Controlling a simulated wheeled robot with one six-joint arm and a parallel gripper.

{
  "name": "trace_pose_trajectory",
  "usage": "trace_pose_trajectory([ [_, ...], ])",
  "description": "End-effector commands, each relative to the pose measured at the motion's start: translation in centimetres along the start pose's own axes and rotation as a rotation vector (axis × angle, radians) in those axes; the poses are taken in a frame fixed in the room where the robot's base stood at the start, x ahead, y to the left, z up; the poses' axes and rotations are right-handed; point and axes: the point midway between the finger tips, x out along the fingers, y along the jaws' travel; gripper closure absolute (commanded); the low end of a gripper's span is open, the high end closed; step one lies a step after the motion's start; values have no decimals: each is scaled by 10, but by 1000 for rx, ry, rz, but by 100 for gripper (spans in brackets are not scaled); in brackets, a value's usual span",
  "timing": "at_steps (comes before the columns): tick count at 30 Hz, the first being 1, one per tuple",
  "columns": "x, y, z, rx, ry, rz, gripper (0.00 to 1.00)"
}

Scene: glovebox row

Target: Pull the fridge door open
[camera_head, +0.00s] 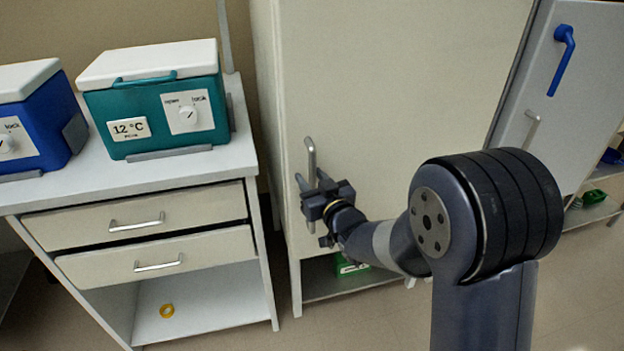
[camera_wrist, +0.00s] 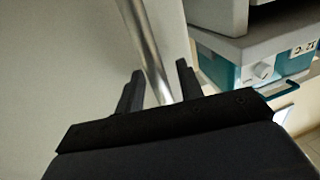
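A tall cream door (camera_head: 400,100) stands in the middle of the head view and appears shut; I take it as the fridge door. Its vertical metal bar handle (camera_head: 311,158) is near the door's left edge. My gripper (camera_head: 314,186) is at the lower part of this handle. In the wrist view the handle (camera_wrist: 147,45) runs down between the two fingers of my gripper (camera_wrist: 158,86). The fingers stand apart on either side of the bar, with a narrow gap showing on the right. Contact with the bar is not clear.
A bench (camera_head: 120,183) with two drawers stands left, carrying a teal cooler box (camera_head: 150,100) and a blue cooler box (camera_head: 38,125). A grey door (camera_head: 570,110) with a blue lever handle (camera_head: 562,58) is right.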

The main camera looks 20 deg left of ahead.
Motion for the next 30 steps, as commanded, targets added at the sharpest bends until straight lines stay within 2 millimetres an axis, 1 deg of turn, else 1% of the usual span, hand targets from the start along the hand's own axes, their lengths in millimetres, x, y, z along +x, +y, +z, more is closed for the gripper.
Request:
trace_pose_trajectory([
  [2,0,0,0,0,0,0,65],
  [15,0,0,0,0,0,0,100],
  [26,0,0,0,0,0,0,100],
  [30,-4,0,0,0,1,-6,100],
])
